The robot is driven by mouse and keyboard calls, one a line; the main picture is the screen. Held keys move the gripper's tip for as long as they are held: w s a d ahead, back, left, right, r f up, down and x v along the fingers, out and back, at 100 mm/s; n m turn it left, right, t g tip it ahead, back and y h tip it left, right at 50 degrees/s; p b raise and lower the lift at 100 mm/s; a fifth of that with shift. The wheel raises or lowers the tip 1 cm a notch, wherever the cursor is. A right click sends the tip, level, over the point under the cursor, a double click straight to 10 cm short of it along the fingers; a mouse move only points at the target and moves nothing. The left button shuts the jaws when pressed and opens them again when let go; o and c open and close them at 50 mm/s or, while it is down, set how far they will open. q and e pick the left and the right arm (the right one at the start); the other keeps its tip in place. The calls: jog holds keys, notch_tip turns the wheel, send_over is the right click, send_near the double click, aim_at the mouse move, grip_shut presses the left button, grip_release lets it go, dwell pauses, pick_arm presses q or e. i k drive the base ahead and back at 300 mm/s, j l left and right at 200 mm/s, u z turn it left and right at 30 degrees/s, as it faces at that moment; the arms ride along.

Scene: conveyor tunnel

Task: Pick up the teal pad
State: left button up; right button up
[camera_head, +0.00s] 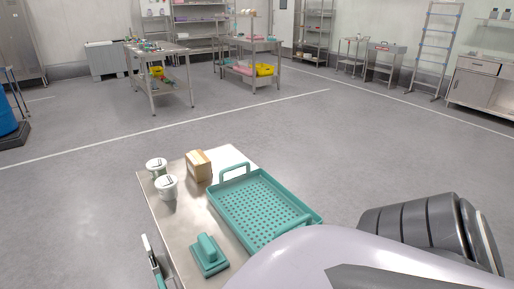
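The teal pad (209,256) lies flat near the front of a steel table, with a raised teal grip (207,245) on its top. It is to the left of a teal perforated tray (258,203) and apart from it. My arm fills the lower right of the head view and hides the tray's near right corner. Neither of my grippers can be made out in this view.
Two white lidded tubs (166,187) and a cardboard box (199,166) stand at the table's back left. Bare steel (187,216) surrounds the pad's far side. Workbenches (160,64) stand far behind.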

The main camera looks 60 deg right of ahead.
aim_at(210, 257)
jog(key=i+z, duration=0.1)
jog(key=z, duration=0.25)
jog(key=j+z, duration=0.15)
jog(key=z, duration=0.2)
jog(key=i+j+z, duration=0.1)
jog(key=z, duration=0.2)
jog(key=i+j+z, duration=0.1)
jog(key=j+z, duration=0.15)
jog(key=z, duration=0.2)
jog(key=j+z, duration=0.3)
jog(key=z, duration=0.15)
jog(key=i, duration=0.05)
